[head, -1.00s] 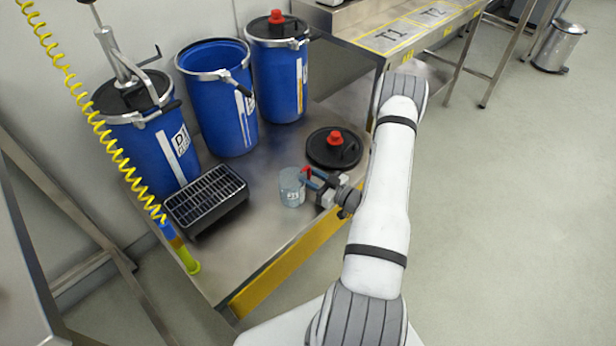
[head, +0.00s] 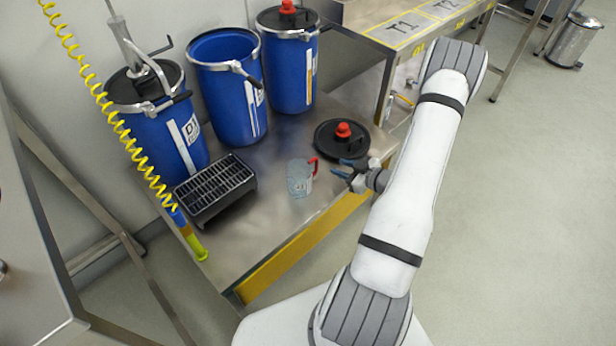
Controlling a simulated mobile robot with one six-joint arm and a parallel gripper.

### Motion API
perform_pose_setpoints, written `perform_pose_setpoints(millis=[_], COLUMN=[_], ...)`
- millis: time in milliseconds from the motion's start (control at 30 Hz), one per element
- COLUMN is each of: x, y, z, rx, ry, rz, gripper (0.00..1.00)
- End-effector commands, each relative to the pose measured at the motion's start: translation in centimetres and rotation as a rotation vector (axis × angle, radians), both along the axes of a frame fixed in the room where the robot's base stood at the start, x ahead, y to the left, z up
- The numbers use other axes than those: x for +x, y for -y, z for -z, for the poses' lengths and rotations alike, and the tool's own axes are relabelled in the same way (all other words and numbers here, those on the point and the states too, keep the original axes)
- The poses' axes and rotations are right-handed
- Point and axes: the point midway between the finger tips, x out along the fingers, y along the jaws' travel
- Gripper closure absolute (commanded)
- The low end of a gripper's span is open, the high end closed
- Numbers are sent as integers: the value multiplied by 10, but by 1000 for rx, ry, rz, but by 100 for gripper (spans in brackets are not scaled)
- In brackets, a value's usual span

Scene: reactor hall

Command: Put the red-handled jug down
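The clear jug (head: 299,181) with a red handle (head: 315,167) stands upright on the metal platform (head: 262,217), left of my gripper. Its handle points right, toward my gripper. My gripper (head: 342,168) is just right of the jug, with a visible gap between its fingers and the handle. The fingers look spread apart with nothing between them.
A black drum lid with a red cap (head: 342,143) lies behind my gripper. A black grate box (head: 215,188) sits left of the jug. Blue drums (head: 227,95) stand along the back. A yellow edge (head: 302,247) borders the platform's front. A yellow coiled hose (head: 110,130) hangs at left.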

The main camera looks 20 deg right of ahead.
Motion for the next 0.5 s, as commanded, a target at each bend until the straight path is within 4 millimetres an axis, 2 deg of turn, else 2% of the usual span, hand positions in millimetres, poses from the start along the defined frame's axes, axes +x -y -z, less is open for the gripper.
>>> perform_pose_setpoints(millis=[33,100,233,367,500], x=[15,29,45,47,30], y=[0,3,3,-6,-29], z=[-15,-30,-66,-107,-153], rx=[-76,-161,-291,-373,-408], ry=[-51,-130,-264,-387,-514], rz=[13,55,150,259,379], gripper=[69,69,69,69,69])
